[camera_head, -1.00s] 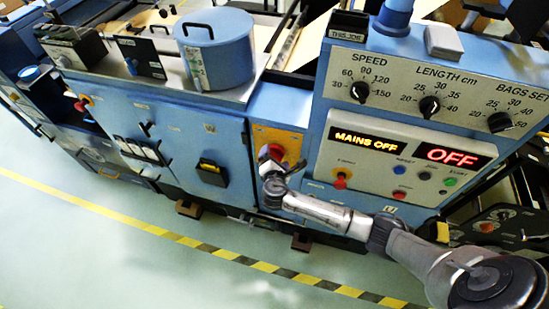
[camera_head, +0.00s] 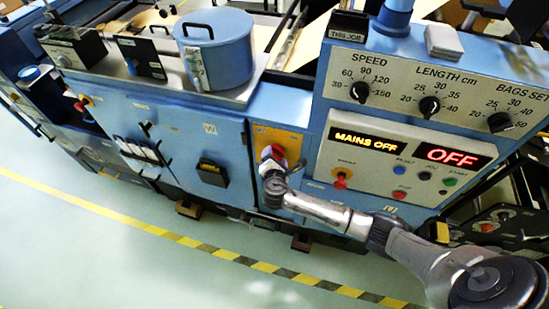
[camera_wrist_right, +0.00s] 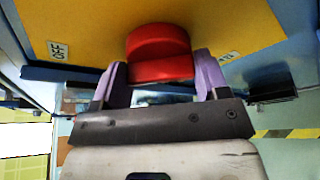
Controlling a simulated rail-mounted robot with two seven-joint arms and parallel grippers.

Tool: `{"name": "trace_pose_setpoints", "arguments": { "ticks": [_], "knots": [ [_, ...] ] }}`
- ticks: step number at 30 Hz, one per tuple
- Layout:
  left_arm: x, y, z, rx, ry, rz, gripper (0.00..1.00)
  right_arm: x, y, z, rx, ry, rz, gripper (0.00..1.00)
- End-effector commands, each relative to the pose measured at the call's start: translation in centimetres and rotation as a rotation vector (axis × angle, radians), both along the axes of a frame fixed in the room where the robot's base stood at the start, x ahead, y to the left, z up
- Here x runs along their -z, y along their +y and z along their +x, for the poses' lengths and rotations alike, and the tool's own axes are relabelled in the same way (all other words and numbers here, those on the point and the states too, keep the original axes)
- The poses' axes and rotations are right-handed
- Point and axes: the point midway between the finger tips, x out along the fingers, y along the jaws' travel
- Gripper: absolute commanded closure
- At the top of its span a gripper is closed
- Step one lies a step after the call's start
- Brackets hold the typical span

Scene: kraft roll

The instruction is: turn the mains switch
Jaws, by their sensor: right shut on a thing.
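The mains switch is a red knob (camera_wrist_right: 160,55) on a yellow plate (camera_wrist_right: 90,25), which carries an OFF label on the left and another label, partly hidden, on the right in the right wrist view. In the head view the red knob (camera_head: 272,152) shows on the yellow plate (camera_head: 291,138) of the blue machine front. My right gripper (camera_wrist_right: 160,78) is shut on the red knob, one purple finger on each side of it. In the head view my right gripper (camera_head: 271,165) hides the knob's lower part. The display (camera_head: 365,141) reads MAINS OFF. My left gripper is not in view.
A control panel (camera_head: 400,170) with knobs, buttons and an OFF display stands right of the switch. A blue pot (camera_head: 217,50) sits on top of the machine. The floor in front, with a yellow-black stripe (camera_head: 264,267), is clear.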

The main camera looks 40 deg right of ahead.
Motion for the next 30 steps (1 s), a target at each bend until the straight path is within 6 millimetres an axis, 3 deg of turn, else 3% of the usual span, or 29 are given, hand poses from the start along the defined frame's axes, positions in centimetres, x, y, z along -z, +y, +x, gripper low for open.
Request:
{"name": "trace_pose_setpoints", "arguments": {
  "ticks": [8,14,30],
  "knots": [
    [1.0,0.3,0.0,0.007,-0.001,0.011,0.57,0.4,0.0,-0.1,0.000,-0.060,0.040,0.56],
    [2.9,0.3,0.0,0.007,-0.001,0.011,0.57,0.7,0.0,-0.1,-0.001,-0.185,0.124,0.56],
    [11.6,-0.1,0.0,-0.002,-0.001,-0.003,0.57,1.4,0.0,-0.2,0.001,-0.617,0.406,0.56]
  ]
}}
